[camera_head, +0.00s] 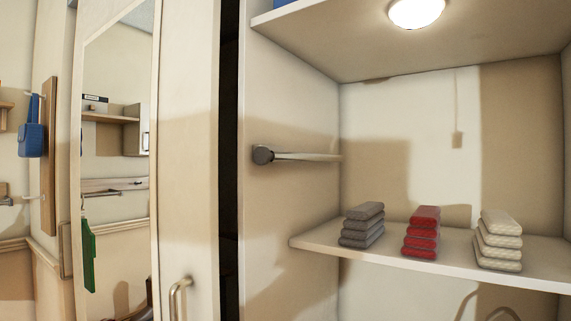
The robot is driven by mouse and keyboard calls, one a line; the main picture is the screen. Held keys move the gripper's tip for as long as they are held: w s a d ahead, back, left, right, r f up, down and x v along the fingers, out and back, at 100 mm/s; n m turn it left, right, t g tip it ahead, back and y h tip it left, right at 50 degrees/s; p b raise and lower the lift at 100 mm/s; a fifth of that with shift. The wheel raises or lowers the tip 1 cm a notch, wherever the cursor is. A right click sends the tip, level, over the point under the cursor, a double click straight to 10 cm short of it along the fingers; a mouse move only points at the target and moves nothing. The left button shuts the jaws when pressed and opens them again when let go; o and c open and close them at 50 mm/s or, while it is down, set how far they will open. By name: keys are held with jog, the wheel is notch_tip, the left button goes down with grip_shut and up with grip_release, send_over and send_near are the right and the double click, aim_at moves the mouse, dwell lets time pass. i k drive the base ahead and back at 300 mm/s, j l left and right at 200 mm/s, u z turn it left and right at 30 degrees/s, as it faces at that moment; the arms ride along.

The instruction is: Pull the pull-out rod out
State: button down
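The pull-out rod (305,157) is a pale bar with a dark round knob at its near end. It runs along the inner left wall of the open wardrobe compartment, above the shelf, and its far end is near the back wall. The rod looks pushed back along the wall, with the knob near the compartment's front edge. My gripper is not in this view, so its place and state do not show.
A shelf (310,245) below the rod holds grey (362,225), red (422,232) and cream (498,240) folded stacks. A lamp (417,12) is overhead. Left of the compartment is a panel with a handle (178,298) and a mirror (115,160). Space around the knob is clear.

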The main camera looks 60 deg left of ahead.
aim_at(262, 156)
jog(key=u, duration=1.65)
jog(key=i+j, duration=0.1)
jog(key=i, duration=0.15)
